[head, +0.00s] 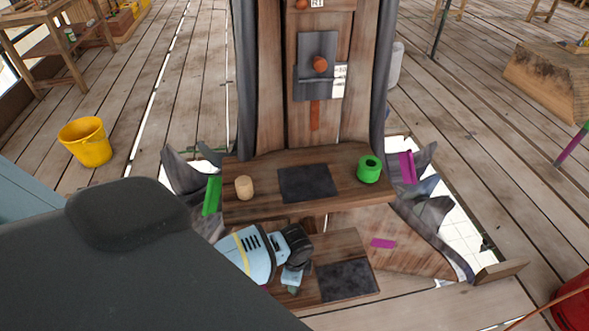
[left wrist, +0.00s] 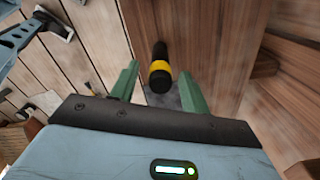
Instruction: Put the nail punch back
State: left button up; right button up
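A black tool with a yellow band, which looks like the nail punch (left wrist: 160,70), shows in the left wrist view with its near end facing the camera. My left gripper (left wrist: 157,88) is open. Its two green fingers lie on either side of the tool, with gaps visible on both sides. In the head view the left gripper (head: 292,278) is over the lower wooden step (head: 330,244), at the left of its dark pad (head: 345,281). My own arm and gripper hide the tool there. My right gripper is not in view.
The upper wooden shelf (head: 340,205) holds a wooden cylinder (head: 245,188), a dark pad (head: 307,183) and a green ring-shaped piece (head: 369,170). A tall wooden panel (head: 270,80) rises behind it. A yellow bucket (head: 85,142) stands on the floor at left.

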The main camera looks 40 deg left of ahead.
pick_arm(q)
notch_tip(320, 180, up, 12)
jog(key=p, duration=0.2)
jog(key=shift+p, duration=0.4)
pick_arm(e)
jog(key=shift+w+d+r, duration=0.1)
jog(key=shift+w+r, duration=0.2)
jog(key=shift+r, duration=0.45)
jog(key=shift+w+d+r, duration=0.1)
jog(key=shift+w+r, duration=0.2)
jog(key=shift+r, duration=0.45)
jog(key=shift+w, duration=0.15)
pick_arm(q)
jog(key=s+d+f+n+t+h, duration=0.3)
jog(key=s+d+f+n, duration=0.35)
jog(key=s, duration=0.55)
jog(key=s+r+n+t, duration=0.2)
jog(key=s+n+t, duration=0.2)
jog(key=s, duration=1)
jog(key=shift+a+r+t+y, duration=0.15)
jog(key=shift+a+t+y, duration=0.15)
jog(key=shift+t+y, duration=0.1)
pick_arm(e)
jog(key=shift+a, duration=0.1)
